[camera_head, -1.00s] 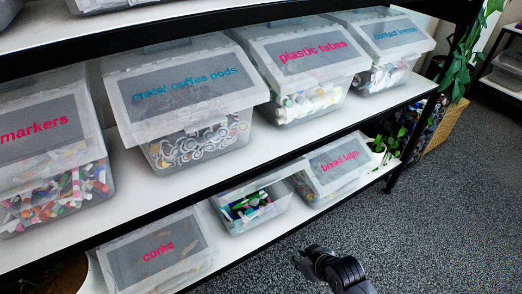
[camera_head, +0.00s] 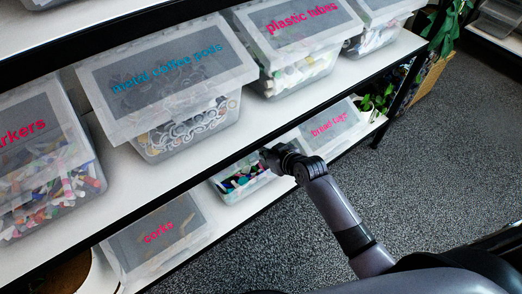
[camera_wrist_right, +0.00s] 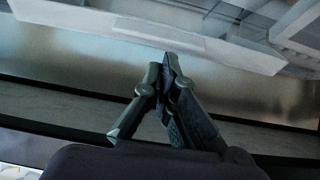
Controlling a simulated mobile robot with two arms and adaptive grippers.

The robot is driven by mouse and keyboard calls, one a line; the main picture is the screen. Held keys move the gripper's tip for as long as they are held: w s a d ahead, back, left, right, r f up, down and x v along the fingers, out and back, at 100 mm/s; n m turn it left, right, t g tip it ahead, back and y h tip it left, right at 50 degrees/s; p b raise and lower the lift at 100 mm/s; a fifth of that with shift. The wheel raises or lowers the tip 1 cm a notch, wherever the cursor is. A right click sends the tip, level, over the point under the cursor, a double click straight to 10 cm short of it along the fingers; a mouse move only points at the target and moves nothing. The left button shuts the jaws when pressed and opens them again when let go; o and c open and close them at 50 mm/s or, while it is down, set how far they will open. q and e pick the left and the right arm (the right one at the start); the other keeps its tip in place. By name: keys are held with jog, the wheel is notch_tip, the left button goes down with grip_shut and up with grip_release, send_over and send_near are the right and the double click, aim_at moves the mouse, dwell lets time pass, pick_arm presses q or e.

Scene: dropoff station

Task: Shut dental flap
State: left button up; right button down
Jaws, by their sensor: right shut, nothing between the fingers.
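A small translucent bin (camera_head: 236,190) on the lower shelf stands between the corks and bread tags bins. Its front is open and shows green, blue, white and dark pieces inside. No dental label is readable; its flap is raised, mostly hidden under the upper shelf and behind my gripper. My right gripper (camera_head: 274,158) is at the upper right of this opening, under the upper shelf edge. In the wrist view the right fingers (camera_wrist_right: 168,62) are shut together, empty, just below a pale translucent plastic edge (camera_wrist_right: 150,33). Contact cannot be told. My left gripper is not in view.
The corks bin (camera_head: 158,235) stands to the left and the bread tags bin (camera_head: 330,128) to the right, both closed. The upper shelf's dark front edge (camera_head: 185,181) runs close above. Plants (camera_head: 378,101) stand at the right end. The grey floor (camera_head: 420,170) is clear.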

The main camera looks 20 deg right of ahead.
jog(key=shift+x, duration=1.25)
